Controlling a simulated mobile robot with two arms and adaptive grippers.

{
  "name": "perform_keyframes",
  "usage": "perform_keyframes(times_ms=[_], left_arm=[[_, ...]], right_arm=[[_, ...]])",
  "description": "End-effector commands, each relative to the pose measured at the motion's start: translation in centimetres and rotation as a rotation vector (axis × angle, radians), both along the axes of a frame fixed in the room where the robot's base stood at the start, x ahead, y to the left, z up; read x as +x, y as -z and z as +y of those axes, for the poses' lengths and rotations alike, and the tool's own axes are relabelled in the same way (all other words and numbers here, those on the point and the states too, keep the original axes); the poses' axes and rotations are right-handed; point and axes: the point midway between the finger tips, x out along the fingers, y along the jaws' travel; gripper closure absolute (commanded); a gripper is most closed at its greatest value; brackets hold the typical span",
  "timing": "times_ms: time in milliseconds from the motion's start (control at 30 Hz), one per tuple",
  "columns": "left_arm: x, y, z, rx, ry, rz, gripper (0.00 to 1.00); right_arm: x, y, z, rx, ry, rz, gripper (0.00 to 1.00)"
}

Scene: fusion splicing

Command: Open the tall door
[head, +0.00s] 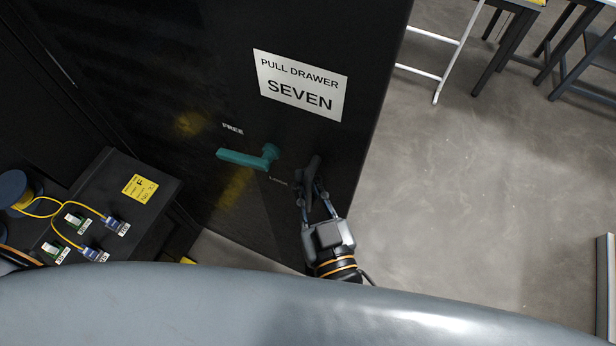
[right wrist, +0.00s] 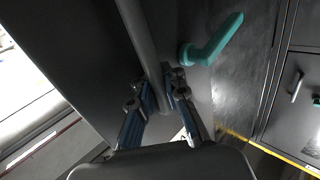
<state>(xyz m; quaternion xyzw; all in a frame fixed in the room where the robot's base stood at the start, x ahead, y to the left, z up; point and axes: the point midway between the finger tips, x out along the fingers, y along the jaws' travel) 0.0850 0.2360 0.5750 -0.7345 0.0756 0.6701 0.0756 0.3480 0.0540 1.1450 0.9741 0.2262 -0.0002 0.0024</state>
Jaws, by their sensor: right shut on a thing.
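The tall door (head: 225,75) is a black panel with a white sign reading "PULL DRAWER SEVEN". It carries a teal lever (head: 243,158) marked "FREE", which points left in the head view. The lever also shows in the right wrist view (right wrist: 213,42). To the right of the lever is a dark upright bar handle (head: 312,166). My right gripper (head: 311,192) is shut on this bar; in the right wrist view its fingers (right wrist: 165,97) close around the grey bar (right wrist: 138,30). I cannot tell whether the door stands ajar. My left gripper is not in view.
A black bench (head: 158,215) at the left holds a blue spool (head: 14,187), yellow cable and small connectors. Open concrete floor (head: 455,190) lies right of the door. A white frame (head: 444,72) and dark table legs stand at the upper right.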

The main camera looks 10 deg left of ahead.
Motion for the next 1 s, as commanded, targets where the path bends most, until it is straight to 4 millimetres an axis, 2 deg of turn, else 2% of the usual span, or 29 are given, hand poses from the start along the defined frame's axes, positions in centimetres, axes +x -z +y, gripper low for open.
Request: perform_keyframes(times_ms=[300,333,433,467,800,1000], left_arm=[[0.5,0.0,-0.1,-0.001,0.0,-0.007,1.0],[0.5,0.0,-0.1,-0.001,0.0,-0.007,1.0],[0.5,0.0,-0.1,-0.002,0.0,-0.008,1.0],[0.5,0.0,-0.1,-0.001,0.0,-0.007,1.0],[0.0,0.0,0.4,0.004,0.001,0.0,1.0],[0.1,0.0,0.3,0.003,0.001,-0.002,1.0]], right_arm=[[0.1,0.0,-0.2,-0.004,0.004,-0.002,1.0],[0.1,0.0,-0.2,-0.005,0.004,-0.001,0.86],[0.1,0.0,-0.2,-0.004,0.003,-0.001,0.66],[0.1,0.0,-0.2,-0.003,0.003,0.0,0.63],[-0.2,0.0,-0.2,-0.001,0.001,0.0,0.63],[-2.4,0.1,-1.3,-0.001,0.001,0.005,0.63]])
